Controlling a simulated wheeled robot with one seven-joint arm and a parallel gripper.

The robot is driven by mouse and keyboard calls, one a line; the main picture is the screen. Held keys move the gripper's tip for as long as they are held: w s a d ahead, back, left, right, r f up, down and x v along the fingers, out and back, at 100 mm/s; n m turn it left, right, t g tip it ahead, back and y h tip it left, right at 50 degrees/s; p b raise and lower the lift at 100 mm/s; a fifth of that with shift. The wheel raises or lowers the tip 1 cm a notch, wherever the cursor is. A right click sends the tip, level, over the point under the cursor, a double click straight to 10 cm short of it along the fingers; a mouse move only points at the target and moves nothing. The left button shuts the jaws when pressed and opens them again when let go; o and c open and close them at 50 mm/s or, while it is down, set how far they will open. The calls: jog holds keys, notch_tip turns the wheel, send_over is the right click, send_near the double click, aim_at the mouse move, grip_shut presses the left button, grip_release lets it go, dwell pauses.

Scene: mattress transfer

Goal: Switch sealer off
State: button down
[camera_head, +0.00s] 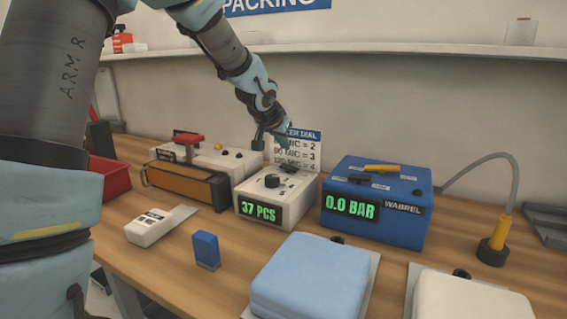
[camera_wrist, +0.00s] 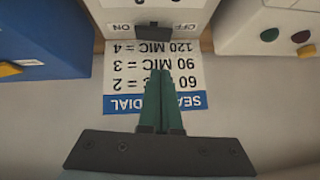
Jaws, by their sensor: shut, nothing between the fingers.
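The white box with a dial and a green "37 PCS" display (camera_head: 262,211) stands mid-bench below the "SEALER DIAL" sign (camera_head: 306,148). Its dark switch (camera_wrist: 153,32) shows in the wrist view at the box's rear edge, between "ON" and "OFF" labels. Which way the switch is set I cannot tell. My gripper (camera_head: 287,158) is over the rear of this box. In the wrist view, my gripper (camera_wrist: 160,72) has its green fingers together and empty, pointing toward the switch. Whether they touch it is unclear.
A blue box reading "0.0 BAR" (camera_head: 345,222) stands close on the right. A white machine with a red handle (camera_head: 188,139) is on the left. In front are a blue block (camera_head: 206,250), a white handheld device (camera_head: 150,226) and a light-blue mattress (camera_head: 308,278). The wall is close behind.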

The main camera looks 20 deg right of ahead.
aim_at(286, 165)
jog(key=f, duration=0.2)
jog(key=w+f, duration=0.1)
jog(key=f, duration=0.1)
jog(key=shift+w+d, duration=0.1)
jog(key=shift+d, duration=0.3)
jog(key=shift+w+a+f+b, duration=0.1)
jog(key=shift+f+b, duration=0.25)
jog(key=shift+f, duration=0.3)
jog(key=shift+w+a+r+p, duration=0.1)
jog(key=shift+p, duration=0.95)
jog(key=shift+f, duration=0.35)
